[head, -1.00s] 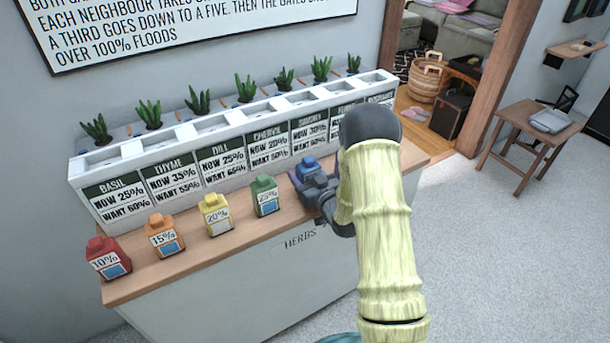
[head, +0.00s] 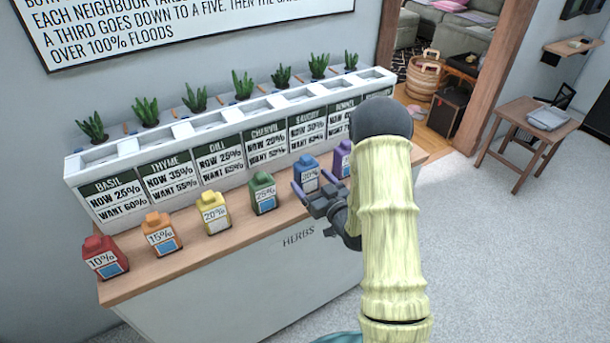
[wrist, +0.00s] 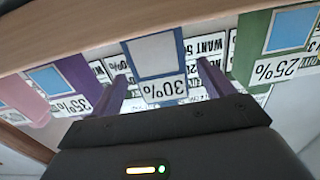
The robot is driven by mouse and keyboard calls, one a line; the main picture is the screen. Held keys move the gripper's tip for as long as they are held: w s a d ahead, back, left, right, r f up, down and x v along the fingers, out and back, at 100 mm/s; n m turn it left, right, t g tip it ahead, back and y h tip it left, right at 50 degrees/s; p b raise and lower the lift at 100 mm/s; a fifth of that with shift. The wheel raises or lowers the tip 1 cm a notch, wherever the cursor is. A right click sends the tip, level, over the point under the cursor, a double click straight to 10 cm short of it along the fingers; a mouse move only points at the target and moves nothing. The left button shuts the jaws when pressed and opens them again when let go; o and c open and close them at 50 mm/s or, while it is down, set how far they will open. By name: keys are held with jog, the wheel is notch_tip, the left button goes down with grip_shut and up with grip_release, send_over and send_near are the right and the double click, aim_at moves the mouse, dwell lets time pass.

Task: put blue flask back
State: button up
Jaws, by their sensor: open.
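The blue flask (head: 307,174), labelled 30%, stands upright on the wooden counter in the row of flasks, between the green and purple ones. It also shows in the wrist view (wrist: 155,58), centred ahead of the fingers. My gripper (head: 314,197) is open and just in front of the blue flask, on the near side by the counter edge. In the wrist view its two purple fingers (wrist: 160,90) point toward the flask, one to each side of its label, with nothing held between them.
The green 25% flask (head: 263,193) and the purple flask (head: 342,159) stand close on either side. Yellow (head: 213,213), orange (head: 161,234) and red (head: 105,257) flasks stand further left. The white planter (head: 130,168) with herb labels runs behind. Open floor lies right.

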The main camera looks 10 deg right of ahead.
jog(key=v, duration=0.6)
jog(key=shift+s+b, duration=0.35)
jog(key=shift+b, duration=0.05)
jog(key=shift+w, duration=0.1)
jog(key=s+a+r+m+g+h, duration=0.1)
jog(key=s+r+g+h, duration=0.1)
jog(key=s+g, duration=0.5)
jog(key=s+a+r+m+g+h, duration=0.2)
jog(key=s+g, duration=0.5)
jog(key=s, duration=0.4)
jog(key=shift+s+a+r+m+g+h, duration=0.2)
jog(key=shift+a+m+g+h, duration=0.1)
jog(key=shift+h, duration=0.5)
jog(key=shift+r, duration=0.1)
dwell(1.3)
